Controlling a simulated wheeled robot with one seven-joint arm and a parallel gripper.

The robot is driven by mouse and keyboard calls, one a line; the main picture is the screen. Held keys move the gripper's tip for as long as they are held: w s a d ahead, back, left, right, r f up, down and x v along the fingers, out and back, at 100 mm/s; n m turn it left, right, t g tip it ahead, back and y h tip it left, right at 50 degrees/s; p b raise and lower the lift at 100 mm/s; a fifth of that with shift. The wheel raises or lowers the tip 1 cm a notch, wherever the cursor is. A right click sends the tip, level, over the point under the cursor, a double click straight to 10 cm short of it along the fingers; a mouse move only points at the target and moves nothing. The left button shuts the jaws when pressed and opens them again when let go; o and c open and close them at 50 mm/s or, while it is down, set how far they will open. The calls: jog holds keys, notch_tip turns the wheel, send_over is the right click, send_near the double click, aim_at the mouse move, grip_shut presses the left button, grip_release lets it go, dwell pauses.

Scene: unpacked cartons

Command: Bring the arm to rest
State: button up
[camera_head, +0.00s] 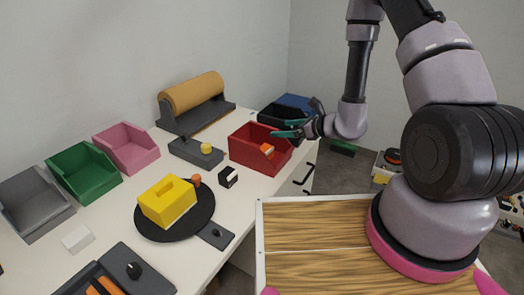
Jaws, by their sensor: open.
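My gripper (290,133) is at the end of my arm, just above the red bin (243,147) on the right part of the white table. Its teal fingers are apart and appear empty. A small orange and white item (267,149) shows at the bin's front right, below the fingers and apart from them. My arm is bent, its forearm coming down from the top of the view to the wrist beside the bin. The inside of the red bin is partly hidden.
Grey (33,203), green (84,172) and pink (127,148) bins line the wall. A yellow box (168,201) sits on a black round plate (206,212). A brown paper roll (191,91), a black bin (279,121) and a blue bin (297,101) stand at the back. A wooden board (315,250) lies in front.

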jog(key=v, duration=0.2)
jog(key=shift+s+d+r, duration=0.1)
jog(key=shift+s+d, duration=0.15)
jog(key=s+a+r+n+g+y, duration=0.15)
jog(key=s+r+n+g, duration=0.35)
jog(key=r, duration=0.6)
jog(key=s+a+r+n+g, duration=0.2)
jog(key=s+r+n, duration=0.3)
jog(key=r+n, duration=0.45)
jog(key=s+d+r+n+t+h, duration=0.3)
jog(key=s+d+r+h, duration=0.2)
jog(key=d+r, duration=0.3)
jog(key=s+d+r+n+t+h, duration=0.3)
jog(key=s+d+r+n+h, duration=0.1)
jog(key=d+r, duration=0.4)
jog(key=shift+s+h, duration=0.55)
